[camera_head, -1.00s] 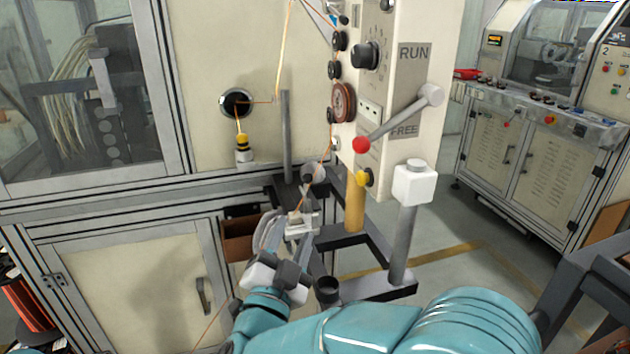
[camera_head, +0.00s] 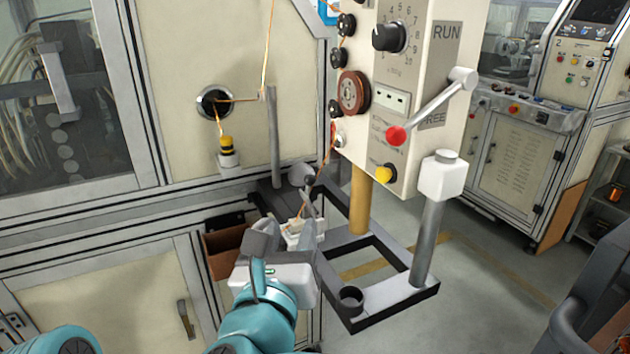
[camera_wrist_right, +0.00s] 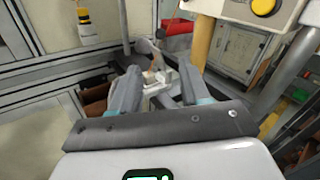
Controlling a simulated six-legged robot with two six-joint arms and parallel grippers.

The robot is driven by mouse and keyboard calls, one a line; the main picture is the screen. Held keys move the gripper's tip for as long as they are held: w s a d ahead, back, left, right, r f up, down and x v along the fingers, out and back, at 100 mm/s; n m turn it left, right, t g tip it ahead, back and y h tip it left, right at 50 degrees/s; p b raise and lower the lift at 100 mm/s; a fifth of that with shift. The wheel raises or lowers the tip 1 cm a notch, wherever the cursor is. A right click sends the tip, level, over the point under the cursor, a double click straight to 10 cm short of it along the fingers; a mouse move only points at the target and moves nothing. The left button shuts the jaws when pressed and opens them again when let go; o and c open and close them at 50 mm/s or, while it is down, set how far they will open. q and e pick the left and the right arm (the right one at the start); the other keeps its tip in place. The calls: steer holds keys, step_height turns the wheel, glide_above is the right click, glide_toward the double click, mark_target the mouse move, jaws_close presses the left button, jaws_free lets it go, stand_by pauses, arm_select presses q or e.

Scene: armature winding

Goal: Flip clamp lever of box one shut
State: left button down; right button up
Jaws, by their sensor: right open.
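The control box (camera_head: 420,60) carries the words RUN and FREE. Its lever (camera_head: 432,106) runs from a pivot at the right down-left to a red knob (camera_head: 396,136), on the FREE side. My right gripper (camera_head: 300,232) is below and left of the box, apart from the lever. It is open, with its fingers (camera_wrist_right: 160,88) on either side of a small pale fitting (camera_head: 305,228), which also shows between them in the right wrist view (camera_wrist_right: 155,84). I cannot tell whether they touch it. My left gripper is not in view.
A copper wire runs from the spool (camera_head: 353,92) down to the fitting. A brown bin (camera_head: 228,254) hangs at left.

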mark_target(309, 184)
steer(key=p+x, duration=0.4)
steer(key=x, duration=1.2)
steer(key=shift+w+d, duration=0.15)
jaws_close()
